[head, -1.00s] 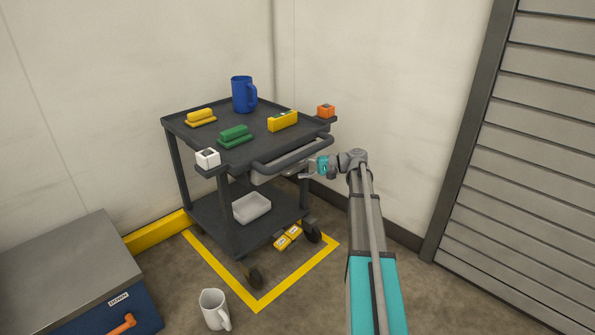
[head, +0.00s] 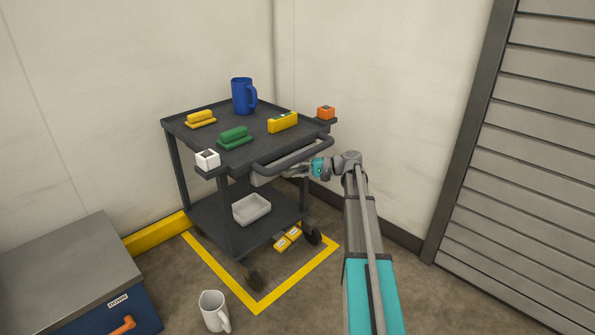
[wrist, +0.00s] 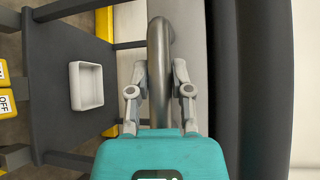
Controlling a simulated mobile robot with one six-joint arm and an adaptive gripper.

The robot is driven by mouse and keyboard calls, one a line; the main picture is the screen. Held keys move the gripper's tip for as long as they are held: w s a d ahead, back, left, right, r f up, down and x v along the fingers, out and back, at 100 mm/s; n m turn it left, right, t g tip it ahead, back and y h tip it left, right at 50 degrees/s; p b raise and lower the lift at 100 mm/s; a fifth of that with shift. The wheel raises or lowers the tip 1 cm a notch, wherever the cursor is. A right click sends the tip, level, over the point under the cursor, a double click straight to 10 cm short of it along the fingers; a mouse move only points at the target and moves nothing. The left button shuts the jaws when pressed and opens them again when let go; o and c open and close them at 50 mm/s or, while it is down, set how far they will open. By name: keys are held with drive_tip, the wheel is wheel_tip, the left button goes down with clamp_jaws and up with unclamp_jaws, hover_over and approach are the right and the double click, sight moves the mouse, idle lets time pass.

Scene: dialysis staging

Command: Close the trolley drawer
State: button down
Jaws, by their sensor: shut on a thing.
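The dark trolley (head: 222,205) stands in the corner. Its light grey drawer (head: 262,180) sits under the top shelf, largely hidden by the trolley's dark push bar (head: 300,155) and my gripper. My gripper (head: 296,172) reaches in from the right, below the push bar. In the wrist view, my gripper (wrist: 160,68) has one finger on each side of a grey metal drawer handle (wrist: 159,42) and is shut on it. The pale drawer front (wrist: 192,35) runs beside the handle. I cannot see how far the drawer stands out.
A white tray (head: 252,209) sits on the lower shelf. A white jug (head: 213,311) stands on the floor.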

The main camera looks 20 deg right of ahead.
drive_tip(key=shift+w+a, duration=0.3)
drive_tip(key=shift+w, duration=0.5)
drive_tip(key=shift+w+a, duration=0.3)
drive_tip(key=shift+w, duration=0.5)
drive_tip(key=c, duration=0.5)
unclamp_jaws()
drive_tip(key=shift+c, duration=0.2)
drive_tip(key=shift+s, duration=0.15)
